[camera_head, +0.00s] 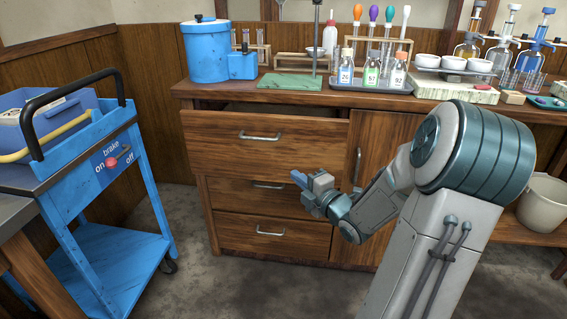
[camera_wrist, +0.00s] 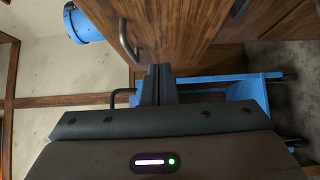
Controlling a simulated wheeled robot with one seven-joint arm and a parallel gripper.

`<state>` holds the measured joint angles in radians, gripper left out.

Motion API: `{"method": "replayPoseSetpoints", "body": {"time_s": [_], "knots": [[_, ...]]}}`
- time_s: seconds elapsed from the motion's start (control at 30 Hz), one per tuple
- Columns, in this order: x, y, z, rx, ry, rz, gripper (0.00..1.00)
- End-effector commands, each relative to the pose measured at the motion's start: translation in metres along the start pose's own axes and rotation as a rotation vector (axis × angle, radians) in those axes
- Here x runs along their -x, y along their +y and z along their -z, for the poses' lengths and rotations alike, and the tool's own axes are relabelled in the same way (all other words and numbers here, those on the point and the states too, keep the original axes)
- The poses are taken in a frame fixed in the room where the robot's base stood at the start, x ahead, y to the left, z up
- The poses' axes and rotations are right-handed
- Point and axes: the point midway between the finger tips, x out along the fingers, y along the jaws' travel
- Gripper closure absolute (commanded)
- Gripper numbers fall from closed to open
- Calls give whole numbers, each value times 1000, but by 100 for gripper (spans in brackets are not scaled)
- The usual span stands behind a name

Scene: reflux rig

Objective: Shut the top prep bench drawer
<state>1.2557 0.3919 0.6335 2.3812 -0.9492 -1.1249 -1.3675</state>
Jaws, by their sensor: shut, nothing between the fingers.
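The top drawer (camera_head: 255,143) of the wooden prep bench stands pulled out, its front ahead of the drawers below and a dark gap showing above it. Its metal handle (camera_head: 260,136) is on the front; a handle on a wooden front also shows in the wrist view (camera_wrist: 126,40). My gripper (camera_head: 298,177) is shut and empty. In the head view it is in front of the bench, below and right of the top handle. In the wrist view its fingers (camera_wrist: 158,72) lie close to the wooden front; I cannot tell whether they touch it.
The middle drawer (camera_head: 232,188) and bottom drawer (camera_head: 230,233) look closed. A blue cart (camera_head: 110,245) stands left of the bench. Bottles, droppers and a blue container (camera_head: 205,52) crowd the bench top. A bucket (camera_head: 541,205) is at right. The floor before the drawers is clear.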

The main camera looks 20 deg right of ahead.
Motion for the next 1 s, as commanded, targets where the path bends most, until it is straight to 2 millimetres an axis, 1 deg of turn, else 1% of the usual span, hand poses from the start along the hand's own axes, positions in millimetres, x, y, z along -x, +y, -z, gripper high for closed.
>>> {"method": "replayPoseSetpoints", "body": {"time_s": [0.03, 0.3, 0.37, 0.4, 0.5, 0.7, 1.0], "knots": [[-10, -2, 1, -1, 4, -1, 100], [-69, -4, 1, -2, 2, -1, 100], [-82, -4, 1, -4, 2, -1, 100], [-86, -3, -4, -4, -1, 0, 100], [-95, -2, -15, -3, -3, 0, 100], [-106, -2, -26, -3, -2, 2, 100], [-108, -1, -28, -3, -1, 3, 100]]}}
